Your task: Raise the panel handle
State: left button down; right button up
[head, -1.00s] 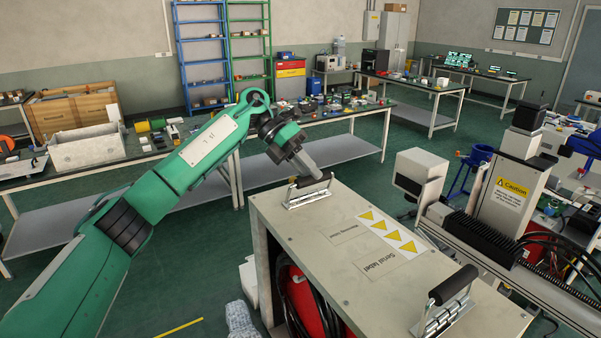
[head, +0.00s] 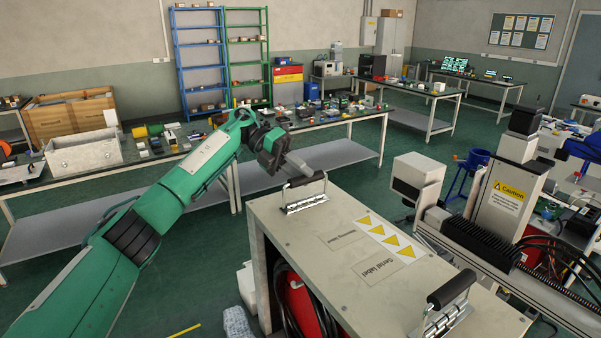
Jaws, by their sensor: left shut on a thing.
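The panel handle (head: 305,181) is a black grip on a metal hinged bracket at the far left corner of the beige cabinet top (head: 330,222). Its grip stands up off the bracket plate. My left gripper (head: 301,170) reaches it from the upper left and is shut on the grip; the fingertips partly hide it. A second handle (head: 451,290) of the same kind sits at the near right end of the cabinet top, with its grip standing up. My right gripper is not in view.
A linear rail unit with a caution-labelled block (head: 501,200) runs along the cabinet's right side. A workbench (head: 340,116) with small parts stands behind the cabinet. Cables and a red item (head: 303,300) show in the cabinet's open side. Green floor lies to the left.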

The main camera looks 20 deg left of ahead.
pick_arm(q)
jog(key=c, duration=1.3)
grip_release()
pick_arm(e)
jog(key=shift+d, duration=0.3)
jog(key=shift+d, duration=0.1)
pick_arm(q)
jog(key=shift+w+a+r+b, duration=0.15)
jog(key=shift+w+a+b, duration=0.05)
jog(key=shift+a+b, duration=0.2)
jog(key=p+v, duration=0.6)
jog(key=v, duration=0.7)
jog(key=shift+s, duration=0.15)
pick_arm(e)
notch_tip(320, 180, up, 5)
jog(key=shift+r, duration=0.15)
